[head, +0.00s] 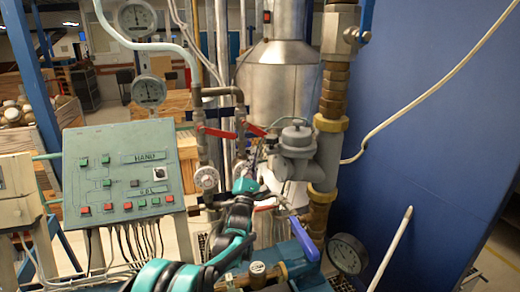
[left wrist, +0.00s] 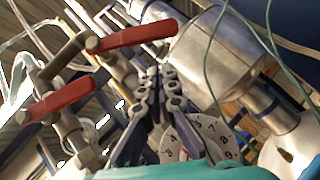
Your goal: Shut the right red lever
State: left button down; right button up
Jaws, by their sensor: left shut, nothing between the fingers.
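Two red levers show on the pipes in the middle of the head view. The right red lever (head: 256,130) is short and slanted there, beside the silver tank; the left red lever (head: 218,133) lies nearly level. In the left wrist view, the lever nearer the tank (left wrist: 138,35), apparently the right one, is at the top, and the other (left wrist: 57,100) is lower left. My left gripper (head: 256,152) is just below the right lever in the head view. Its fingers (left wrist: 163,75) are together and empty, apparently apart from both levers. My right gripper is not in view.
A green control panel (head: 120,172) stands at the left. A grey valve body (head: 295,150) and brass piping (head: 335,90) are close on the right. A dial (left wrist: 200,135) sits behind the fingers. Thin cables (left wrist: 215,60) hang near the tank (left wrist: 205,55).

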aim_at(258, 132)
pick_arm(q)
jog(key=d+r, duration=0.2)
jog(key=r, duration=0.1)
jog(key=shift+w, duration=0.2)
jog(key=shift+w+d+r, duration=0.2)
jog(key=shift+d+r, duration=0.2)
jog(key=shift+d, duration=0.2)
jog(key=shift+w+d+r, duration=0.15)
jog(key=shift+d+r, duration=0.25)
jog(key=shift+d, duration=0.15)
